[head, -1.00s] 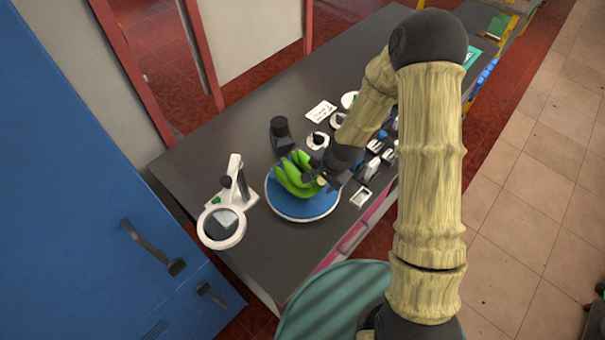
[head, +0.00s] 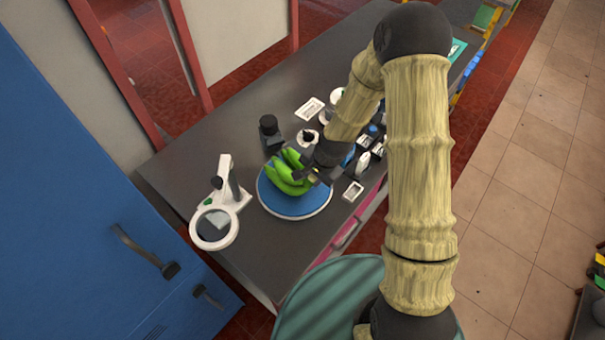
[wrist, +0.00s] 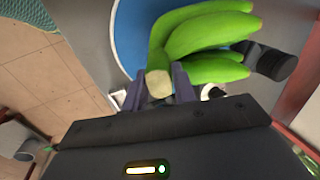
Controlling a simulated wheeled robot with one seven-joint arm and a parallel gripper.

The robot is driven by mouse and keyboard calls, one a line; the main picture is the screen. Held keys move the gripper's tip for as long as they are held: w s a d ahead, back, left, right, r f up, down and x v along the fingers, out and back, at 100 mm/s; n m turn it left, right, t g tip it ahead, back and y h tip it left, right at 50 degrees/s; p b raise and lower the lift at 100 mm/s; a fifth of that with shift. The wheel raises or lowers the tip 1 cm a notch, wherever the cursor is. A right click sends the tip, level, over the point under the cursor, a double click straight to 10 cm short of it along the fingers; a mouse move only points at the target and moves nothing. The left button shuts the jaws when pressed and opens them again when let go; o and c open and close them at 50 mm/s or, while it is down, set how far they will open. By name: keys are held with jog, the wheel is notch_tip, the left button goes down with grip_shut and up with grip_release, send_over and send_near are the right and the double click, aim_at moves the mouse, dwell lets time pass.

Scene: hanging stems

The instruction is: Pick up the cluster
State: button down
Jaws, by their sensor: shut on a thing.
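The cluster is a bunch of green bananas (head: 286,176) on or just above a round blue disc with a white rim (head: 290,207); I cannot tell if it touches the disc. In the wrist view the bananas (wrist: 205,35) fan out at the top, and their cut stem end (wrist: 159,83) faces the camera. My gripper (head: 317,177) reaches the stem from the right. In the wrist view its two fingers (wrist: 158,88) stand on either side of the stem, shut on it. The gripper and wrist hide part of the stem in the head view.
A white magnifier stand (head: 215,227) is left of the disc on the dark table (head: 200,160). A black cylindrical item (head: 270,133) stands behind the bananas. Several small items, including a white tray (head: 353,191), crowd the right side. A blue cabinet (head: 80,200) is at left.

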jog(key=shift+r, duration=0.15)
jog(key=shift+r+b, duration=1.3)
jog(key=shift+r, duration=3.6)
jog(key=shift+w, duration=0.1)
